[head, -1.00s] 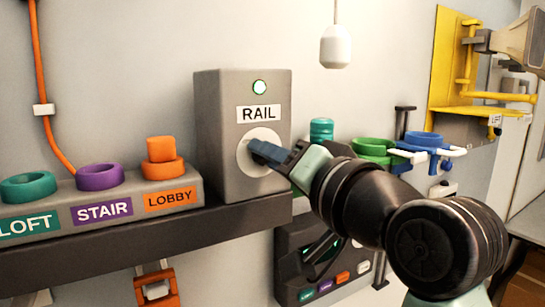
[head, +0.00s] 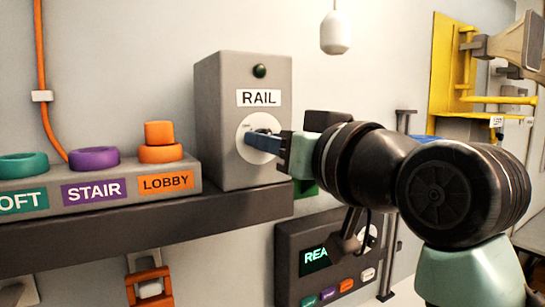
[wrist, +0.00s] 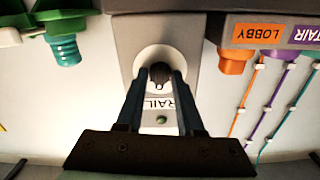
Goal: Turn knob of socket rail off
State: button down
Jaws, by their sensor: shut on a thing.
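The grey socket rail box (head: 215,120), labelled RAIL, stands on a dark shelf. Its round lamp (head: 260,71) on the front is dark. Below the label is a white round dial plate (head: 245,152). The dark knob (wrist: 160,71) shows at the plate's middle in the wrist view, between my two fingers. My gripper (head: 264,139) reaches in from the right and is shut on the knob. The fingers and arm hide part of the knob and plate in the head view.
On the left, a grey strip bears a teal ring (head: 22,163), a purple ring (head: 94,157) and an orange LOBBY piece (head: 159,152). A dark panel (head: 290,262) with a lit display hangs below. A white pendant (head: 335,35) hangs above. A yellow rack (head: 447,65) is at right.

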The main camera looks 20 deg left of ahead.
jog(key=n+b, duration=0.4)
jog(key=n, duration=0.6)
jog(key=shift+b, duration=0.4)
jog(key=shift+n, duration=0.3)
jog(key=c, duration=0.5)
grip_release()
jog(key=shift+c, duration=0.2)
jog(key=shift+s+d, duration=0.1)
jog(key=b+v, duration=0.4)
jog(key=v, duration=0.8)
jog(key=shift+s+d, duration=0.25)
jog(key=shift+s, duration=0.05)
